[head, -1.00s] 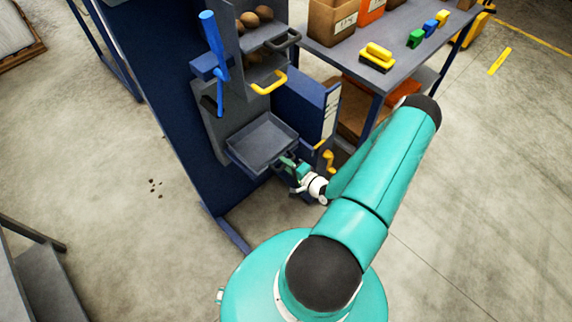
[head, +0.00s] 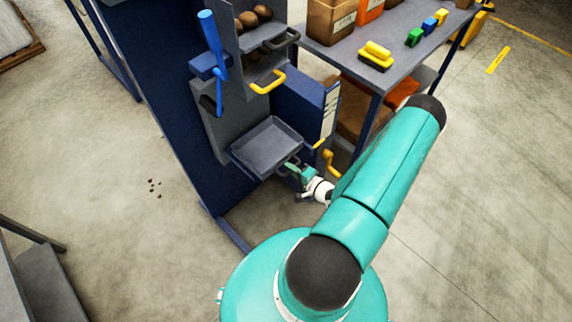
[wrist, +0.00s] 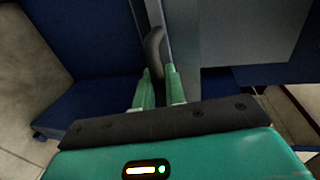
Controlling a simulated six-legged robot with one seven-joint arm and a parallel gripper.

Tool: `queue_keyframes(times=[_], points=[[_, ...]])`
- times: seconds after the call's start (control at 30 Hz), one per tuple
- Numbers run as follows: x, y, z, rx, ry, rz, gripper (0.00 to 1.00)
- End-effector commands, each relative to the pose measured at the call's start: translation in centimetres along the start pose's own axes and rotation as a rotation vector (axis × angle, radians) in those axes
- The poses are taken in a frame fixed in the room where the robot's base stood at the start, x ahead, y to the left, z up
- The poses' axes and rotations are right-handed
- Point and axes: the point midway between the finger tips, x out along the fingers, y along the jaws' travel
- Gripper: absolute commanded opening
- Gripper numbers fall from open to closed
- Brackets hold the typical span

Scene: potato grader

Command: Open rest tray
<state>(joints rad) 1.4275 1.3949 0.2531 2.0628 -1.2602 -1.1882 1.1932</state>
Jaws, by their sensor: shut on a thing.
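The grey rest tray (head: 268,143) is a shallow, empty open box low on the front of the blue machine in the head view. It projects from the machine's grey panel. My gripper (head: 292,168) is at the tray's front right edge, on its dark handle. In the wrist view my gripper (wrist: 160,88) has its two green fingers close together on either side of the dark curved handle (wrist: 154,48). The fingers are shut on it.
Above the tray are a yellow handle (head: 268,83), a blue lever (head: 213,50) and a bin of potatoes (head: 255,18). A yellow crank (head: 329,162) is just right of my gripper. A grey table (head: 400,55) with boxes stands behind at right. The floor at left is open.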

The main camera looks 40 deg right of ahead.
Motion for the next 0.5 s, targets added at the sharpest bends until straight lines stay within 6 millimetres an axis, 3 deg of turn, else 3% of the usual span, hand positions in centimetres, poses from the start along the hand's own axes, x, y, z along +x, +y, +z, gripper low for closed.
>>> queue_keyframes(times=[0.3,0.5], points=[[-7.9,1.7,-0.1,0.001,0.004,0.001,0.0],[-11.6,2.5,-0.1,0.001,0.003,0.001,0.0]])
